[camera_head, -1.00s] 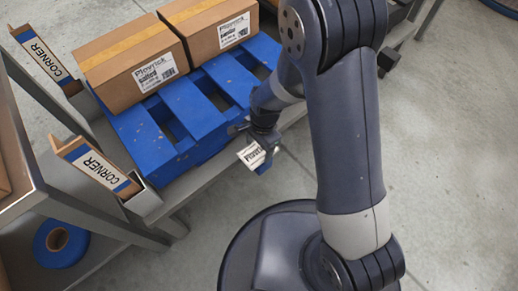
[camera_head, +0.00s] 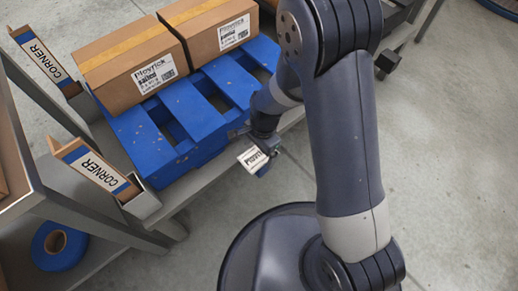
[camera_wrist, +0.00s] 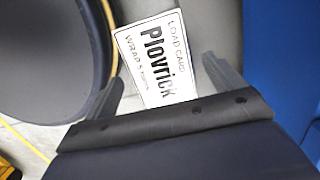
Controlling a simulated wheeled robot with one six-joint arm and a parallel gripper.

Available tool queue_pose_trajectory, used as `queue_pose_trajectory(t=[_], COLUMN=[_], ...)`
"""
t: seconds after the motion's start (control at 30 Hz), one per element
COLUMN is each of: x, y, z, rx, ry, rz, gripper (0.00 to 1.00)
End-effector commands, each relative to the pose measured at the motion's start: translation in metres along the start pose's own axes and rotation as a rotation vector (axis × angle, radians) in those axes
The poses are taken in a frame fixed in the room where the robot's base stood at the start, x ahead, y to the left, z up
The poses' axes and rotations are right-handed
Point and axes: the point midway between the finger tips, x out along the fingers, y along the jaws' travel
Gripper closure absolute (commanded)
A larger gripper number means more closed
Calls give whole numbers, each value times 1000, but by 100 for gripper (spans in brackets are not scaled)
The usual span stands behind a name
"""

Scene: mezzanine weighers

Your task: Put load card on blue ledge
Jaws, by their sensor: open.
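The load card (camera_head: 252,158) is a small white card with black print, near the grey table's front edge in the head view. In the wrist view the card (camera_wrist: 157,62) reads "LOAD CARD Plovrick" and lies between my gripper's fingers. My gripper (camera_wrist: 168,85) is open, with one finger on each side of the card and gaps beside it. In the head view my gripper (camera_head: 264,149) is small and partly hidden by its own wrist. I cannot tell what supports the card. The blue slatted pallet (camera_head: 157,150), the only blue ledge-like surface, is just behind; its blue side (camera_wrist: 280,60) shows at right in the wrist view.
Two cardboard boxes (camera_head: 130,62) (camera_head: 212,28) stand on the pallet. Corner boards (camera_head: 98,172) stand in holders at the left. A blue tape roll (camera_head: 60,245) lies on the lower shelf. Open concrete floor (camera_head: 450,170) is at the right.

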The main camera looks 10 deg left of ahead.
Motion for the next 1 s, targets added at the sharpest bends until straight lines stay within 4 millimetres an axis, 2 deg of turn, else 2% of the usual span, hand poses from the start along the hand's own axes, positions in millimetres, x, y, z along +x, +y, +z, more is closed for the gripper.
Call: queue_pose_trajectory(t=[0.17, 0.4, 0.6, 0.77, 1.0], x=[-27, -81, -112, -122, -122], y=[-1, -1, 0, 0, 0], z=[0, 0, 0, 0, 0], rx=[1, 0, 0, 0, 0], ry=[1, 1, 1, 1, 0], rz=[-4, -4, -3, -1, 0], gripper=[11, 11, 11, 11, 11])
